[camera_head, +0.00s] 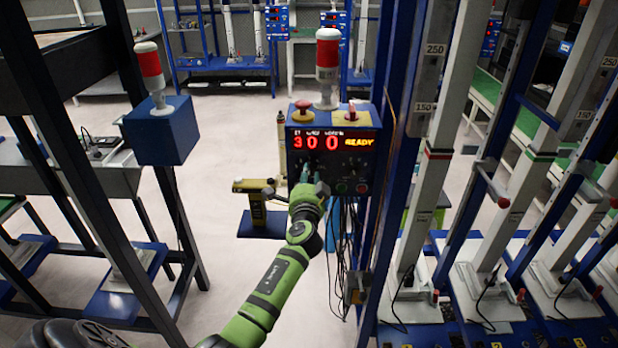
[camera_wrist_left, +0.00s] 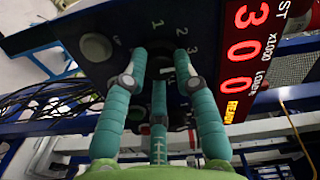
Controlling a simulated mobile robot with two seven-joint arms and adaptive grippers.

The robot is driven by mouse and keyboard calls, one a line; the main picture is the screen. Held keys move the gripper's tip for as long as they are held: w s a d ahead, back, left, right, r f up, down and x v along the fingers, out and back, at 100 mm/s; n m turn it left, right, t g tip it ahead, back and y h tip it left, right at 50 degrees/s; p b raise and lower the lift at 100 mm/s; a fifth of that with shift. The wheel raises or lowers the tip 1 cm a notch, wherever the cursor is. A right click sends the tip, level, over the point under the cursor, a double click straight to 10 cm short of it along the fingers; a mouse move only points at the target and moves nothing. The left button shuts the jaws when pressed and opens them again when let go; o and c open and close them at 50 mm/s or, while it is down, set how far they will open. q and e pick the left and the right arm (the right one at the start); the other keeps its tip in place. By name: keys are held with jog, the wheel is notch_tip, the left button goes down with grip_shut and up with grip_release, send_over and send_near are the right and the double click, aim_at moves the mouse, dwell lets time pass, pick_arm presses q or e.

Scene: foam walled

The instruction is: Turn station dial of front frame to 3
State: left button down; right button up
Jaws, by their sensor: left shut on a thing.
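The front frame's control box (camera_head: 355,163) is dark blue. Its red display (camera_head: 312,142) reads 3 0 0 with a yellow READY. The display also shows in the wrist view (camera_wrist_left: 246,55). The station dial (camera_wrist_left: 163,58) is a dark knob with the numbers 1, 2 and 3 printed around it. My left gripper (camera_wrist_left: 162,72) has teal fingers shut around the dial, covering much of it, so its exact pointing is hard to tell. In the head view my left gripper (camera_head: 308,178) reaches the box's lower left face and hides the dial. My right gripper is not in view.
A red mushroom button (camera_head: 303,108), a red-white beacon (camera_head: 327,65) and a small red switch (camera_head: 351,111) top the box. A grey round button (camera_wrist_left: 96,46) sits beside the dial. Blue frame posts (camera_head: 390,150) stand close on the right. Cables hang below the box.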

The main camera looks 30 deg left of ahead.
pick_arm(q)
jog(key=shift+s+a+f, duration=0.1)
jog(key=shift+f, duration=0.15)
jog(key=c, duration=1)
grip_release()
jog(key=shift+o, duration=0.2)
jog(key=shift+a+r, duration=0.1)
jog(key=v, duration=1.2)
